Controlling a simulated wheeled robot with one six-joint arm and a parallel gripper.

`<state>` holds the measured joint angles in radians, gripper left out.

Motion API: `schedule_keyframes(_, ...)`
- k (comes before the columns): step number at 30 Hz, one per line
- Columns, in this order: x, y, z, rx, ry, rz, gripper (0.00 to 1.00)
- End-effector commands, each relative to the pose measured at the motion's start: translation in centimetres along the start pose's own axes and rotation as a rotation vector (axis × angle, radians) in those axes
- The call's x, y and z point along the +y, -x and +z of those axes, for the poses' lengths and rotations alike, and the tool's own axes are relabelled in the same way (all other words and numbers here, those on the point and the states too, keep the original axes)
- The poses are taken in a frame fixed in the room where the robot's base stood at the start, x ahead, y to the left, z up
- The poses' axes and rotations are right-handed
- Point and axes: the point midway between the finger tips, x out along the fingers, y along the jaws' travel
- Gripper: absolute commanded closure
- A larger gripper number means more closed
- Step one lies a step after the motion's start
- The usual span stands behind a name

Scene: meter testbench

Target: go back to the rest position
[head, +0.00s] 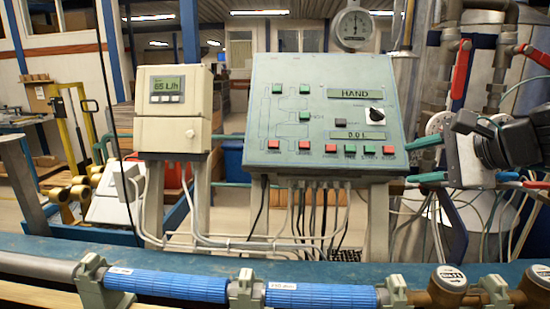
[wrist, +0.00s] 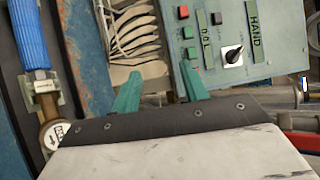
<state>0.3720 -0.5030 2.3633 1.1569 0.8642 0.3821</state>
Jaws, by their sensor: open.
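My gripper (head: 428,160) is at the right of the head view, with its two green fingers pointing left toward the right edge of the control panel (head: 325,110). In the wrist view my gripper (wrist: 162,90) shows its fingers spread apart with nothing between them. The control panel also shows in the wrist view (wrist: 215,75), beyond the fingertips, with its black rotary knob (wrist: 232,55). I cannot tell the exact gap between fingertips and panel.
Blue pipes (head: 165,285) in grey clamps run along the bench front, with brass meters (head: 447,282) at the right. A display box (head: 173,110) stands left of the panel. Red-handled valves (head: 460,68) and pipes stand behind my arm. Cables hang below the panel.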

Motion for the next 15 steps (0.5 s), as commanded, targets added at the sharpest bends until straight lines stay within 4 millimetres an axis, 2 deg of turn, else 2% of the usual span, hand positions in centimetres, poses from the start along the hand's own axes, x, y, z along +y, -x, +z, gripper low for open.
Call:
schedule_keyframes(1,2.9,0.0,1.4,-0.030,0.140,0.108,0.55)
schedule_keyframes(4,8.7,0.8,3.0,-0.095,0.420,0.331,0.55)
schedule_keyframes(6,12.7,2.0,3.5,-0.147,0.608,0.488,0.55)
schedule_keyframes(9,17.5,4.4,3.3,-0.218,0.852,0.704,0.55)
schedule_keyframes(12,20.7,6.9,2.6,-0.269,1.046,0.885,0.55)
schedule_keyframes(15,22.5,8.8,1.9,-0.287,1.183,1.011,0.55)
